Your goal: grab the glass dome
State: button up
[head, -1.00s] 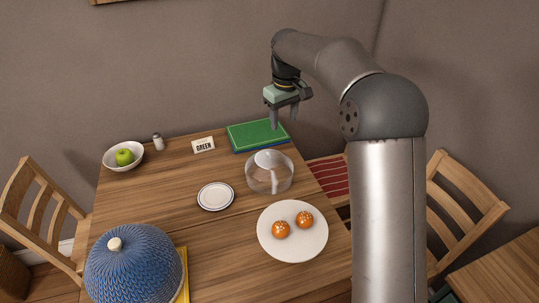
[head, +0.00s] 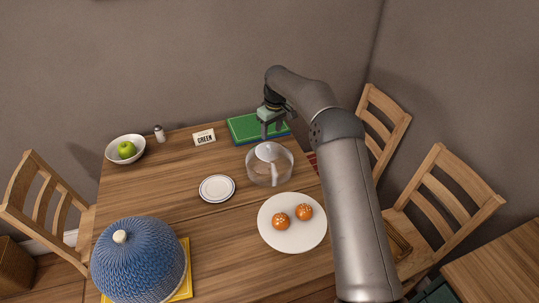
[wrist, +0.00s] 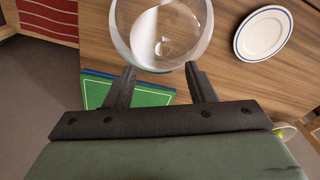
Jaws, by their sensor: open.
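The glass dome (head: 258,172) is a clear, round cover standing on the wooden table, with a pale glare on its top. It also shows at the top of the wrist view (wrist: 138,52), just beyond my fingertips. My gripper (head: 272,132) is open and empty, pointing down above the far side of the dome, over the green book. In the wrist view my gripper's two fingers (wrist: 160,75) are spread apart at the dome's near rim. I cannot tell whether they touch it.
A white plate with two orange buns (head: 290,239) lies in front of the dome, and a small white saucer (head: 217,188) to its left. A blue ribbed cover (head: 140,262) stands front left.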

aim_at(269, 146)
jog(key=shift+a+f+p, duration=0.15)
jog(key=shift+f+p, duration=0.4)
jog(key=shift+f, duration=1.1)
jog(key=shift+a+f+p, duration=0.15)
jog(key=shift+f+p, duration=0.35)
jog(key=shift+f, duration=1.1)
grip_shut()
